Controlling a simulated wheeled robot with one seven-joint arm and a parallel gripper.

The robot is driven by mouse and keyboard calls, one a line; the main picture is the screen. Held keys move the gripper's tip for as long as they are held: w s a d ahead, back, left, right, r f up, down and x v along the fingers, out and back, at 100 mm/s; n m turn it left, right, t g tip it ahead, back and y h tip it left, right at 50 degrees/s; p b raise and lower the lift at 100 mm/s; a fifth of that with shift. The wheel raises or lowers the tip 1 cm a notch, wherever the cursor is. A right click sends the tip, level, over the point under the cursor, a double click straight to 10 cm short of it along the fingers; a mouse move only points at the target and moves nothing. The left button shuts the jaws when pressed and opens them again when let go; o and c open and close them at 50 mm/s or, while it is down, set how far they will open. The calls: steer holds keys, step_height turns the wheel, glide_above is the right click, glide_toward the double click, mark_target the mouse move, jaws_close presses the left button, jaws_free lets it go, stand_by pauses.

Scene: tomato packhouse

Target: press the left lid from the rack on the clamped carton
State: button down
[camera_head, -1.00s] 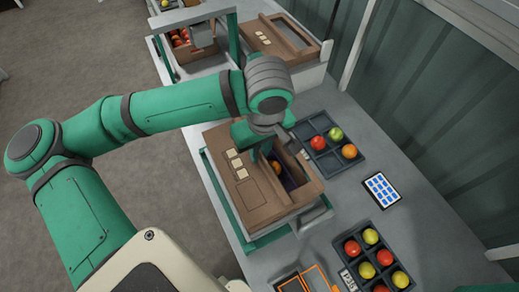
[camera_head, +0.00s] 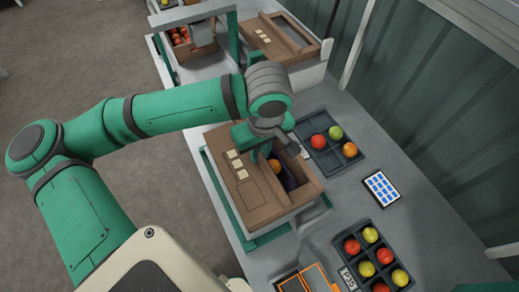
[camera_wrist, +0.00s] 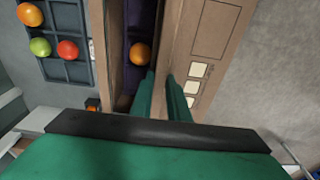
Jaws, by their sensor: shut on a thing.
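A brown lid (camera_head: 245,192) with three cream labels and a long window lies over the clamped carton (camera_head: 283,213) on the bench. My gripper (camera_head: 262,152) is above the middle of it, with its fingers pointing down. In the wrist view my gripper (camera_wrist: 166,85) is shut on the lid's brown strip (camera_wrist: 174,40) beside the window. An orange fruit (camera_wrist: 140,53) shows through the window on a dark liner. A green frame (camera_head: 222,200) stands along the carton's left side. Whether the lid is fully seated all round cannot be told.
A divided tray (camera_head: 318,158) with a few fruits lies right of the carton. A fuller tray (camera_head: 349,237), a tablet (camera_head: 382,189) and an orange-edged tray (camera_head: 322,275) lie nearer. Another brown windowed box top (camera_head: 258,38) is at the back. A wall bounds the right.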

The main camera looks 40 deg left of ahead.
steer(key=shift+f, duration=0.95)
stand_by(0.6)
steer(key=c, duration=1.6)
jaws_free()
steer(key=c, duration=0.3)
steer(key=shift+c, duration=0.2)
steer(key=shift+r, duration=4)
